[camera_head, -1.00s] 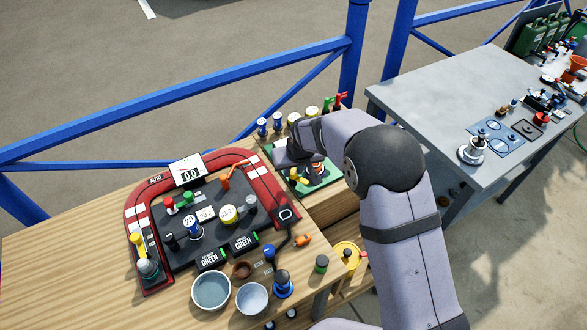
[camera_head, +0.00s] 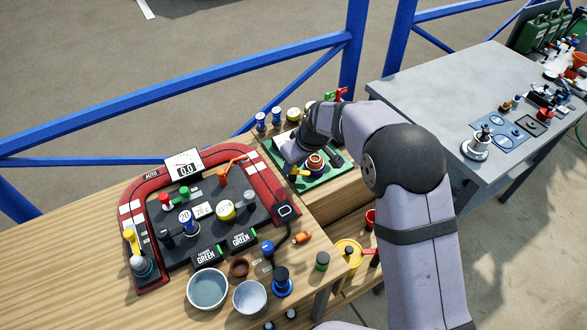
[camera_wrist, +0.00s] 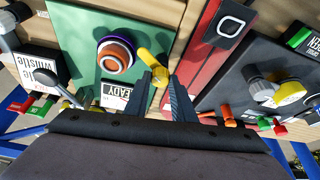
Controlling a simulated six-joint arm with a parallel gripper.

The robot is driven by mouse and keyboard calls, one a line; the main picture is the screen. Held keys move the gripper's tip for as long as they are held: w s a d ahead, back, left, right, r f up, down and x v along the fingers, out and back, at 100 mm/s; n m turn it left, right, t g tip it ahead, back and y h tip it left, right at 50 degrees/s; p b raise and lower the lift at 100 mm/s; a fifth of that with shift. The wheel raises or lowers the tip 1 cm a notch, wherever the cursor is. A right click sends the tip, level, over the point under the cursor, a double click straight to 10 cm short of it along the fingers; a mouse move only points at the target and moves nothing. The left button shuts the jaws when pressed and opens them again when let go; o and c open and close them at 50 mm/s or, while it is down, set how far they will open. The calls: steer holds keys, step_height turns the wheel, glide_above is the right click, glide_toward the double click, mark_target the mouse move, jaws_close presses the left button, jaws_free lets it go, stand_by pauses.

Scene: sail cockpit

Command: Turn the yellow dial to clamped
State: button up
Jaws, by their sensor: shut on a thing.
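The yellow dial (camera_wrist: 148,57) is a small lever-shaped handle at the edge of a green panel (camera_wrist: 80,30). In the head view, the yellow dial (camera_head: 300,172) shows just below my gripper (camera_head: 290,156). In the wrist view, my gripper (camera_wrist: 163,82) has its two dark fingers close around the dial's yellow end, shut on it. A white label (camera_wrist: 115,95) with part of the word READY lies beside the left finger. The fingers hide part of the dial's surroundings, and I cannot read a clamped mark.
A round orange, white and purple knob (camera_wrist: 117,53) stands on the green panel near the dial. A red-edged console (camera_head: 273,192) with dark knobs lies to the left in the head view. Bowls (camera_head: 208,288) stand at the front. A blue railing (camera_head: 200,90) runs behind.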

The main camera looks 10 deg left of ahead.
mark_target(304, 174)
steer(key=n+b, duration=0.1)
steer(key=n, duration=0.1)
steer(key=n+g+b, duration=0.1)
steer(key=b, duration=0.1)
steer(key=shift+w+d+f+n+y, duration=0.1)
steer(key=shift+w+f+n+y, duration=0.1)
steer(key=shift+n+y, duration=0.2)
steer(key=shift+r+n+g+b, duration=0.15)
steer(key=shift+n+g, duration=0.3)
steer(key=shift+n, duration=0.5)
steer(key=shift+r+n+g+b, duration=0.15)
steer(key=shift+n+g, duration=0.3)
steer(key=shift+n, duration=0.5)
steer(key=shift+f, duration=0.1)
steer(key=o, duration=1)
steer(key=b+v, duration=0.1)
steer(key=v, duration=0.6)
steer(key=shift+d, duration=0.1)
